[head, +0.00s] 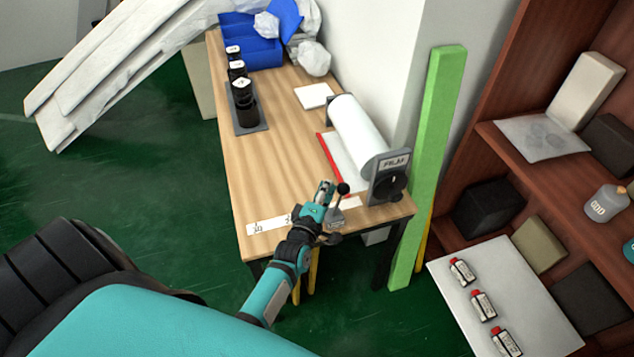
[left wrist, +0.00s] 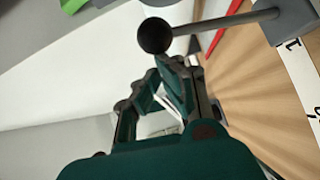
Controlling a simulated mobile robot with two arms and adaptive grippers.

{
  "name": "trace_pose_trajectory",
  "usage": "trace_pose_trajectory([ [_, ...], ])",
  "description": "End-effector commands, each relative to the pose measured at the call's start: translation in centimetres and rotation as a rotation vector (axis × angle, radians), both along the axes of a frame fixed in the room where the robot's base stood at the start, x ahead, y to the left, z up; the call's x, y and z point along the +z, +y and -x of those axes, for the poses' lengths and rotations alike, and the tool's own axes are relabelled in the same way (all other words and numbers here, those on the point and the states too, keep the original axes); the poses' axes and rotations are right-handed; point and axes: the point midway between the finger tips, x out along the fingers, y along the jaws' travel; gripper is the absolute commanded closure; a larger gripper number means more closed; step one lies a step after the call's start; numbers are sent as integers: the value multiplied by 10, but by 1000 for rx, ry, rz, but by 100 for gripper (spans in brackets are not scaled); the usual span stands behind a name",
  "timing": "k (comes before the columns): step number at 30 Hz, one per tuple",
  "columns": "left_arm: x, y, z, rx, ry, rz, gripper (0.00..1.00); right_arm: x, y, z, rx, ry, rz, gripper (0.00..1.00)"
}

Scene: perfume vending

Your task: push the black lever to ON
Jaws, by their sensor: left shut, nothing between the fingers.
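The black lever has a round black knob (head: 343,188) on a thin metal rod, which rises from a small grey base (head: 335,225) at the near edge of the wooden table. My left gripper (head: 325,188) is just left of the knob in the head view, shut and empty. The left wrist view shows the knob (left wrist: 154,35) just beyond the fingertips (left wrist: 168,65), with the rod (left wrist: 225,20) running right to its base. I cannot tell whether the fingers touch the knob. A white marked strip (head: 270,224) lies by the lever. My right gripper is not in view.
A white roll (head: 357,133) in a grey holder stands behind the lever on the table (head: 285,150). Black bottles (head: 243,92) and blue bins (head: 262,57) are farther back. A green post (head: 428,165) and a shelf (head: 500,145) stand right. The table's middle is clear.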

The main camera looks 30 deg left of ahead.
Motion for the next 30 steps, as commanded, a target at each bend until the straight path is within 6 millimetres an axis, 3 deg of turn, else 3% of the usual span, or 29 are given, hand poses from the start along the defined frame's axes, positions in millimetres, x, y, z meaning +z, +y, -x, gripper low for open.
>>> trace_pose_trajectory([
  [12, 0, -16, -19, -1, -5, 3, 100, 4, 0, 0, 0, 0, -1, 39],
  [30, 0, -19, -22, -1, -5, 4, 100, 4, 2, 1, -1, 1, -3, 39],
])
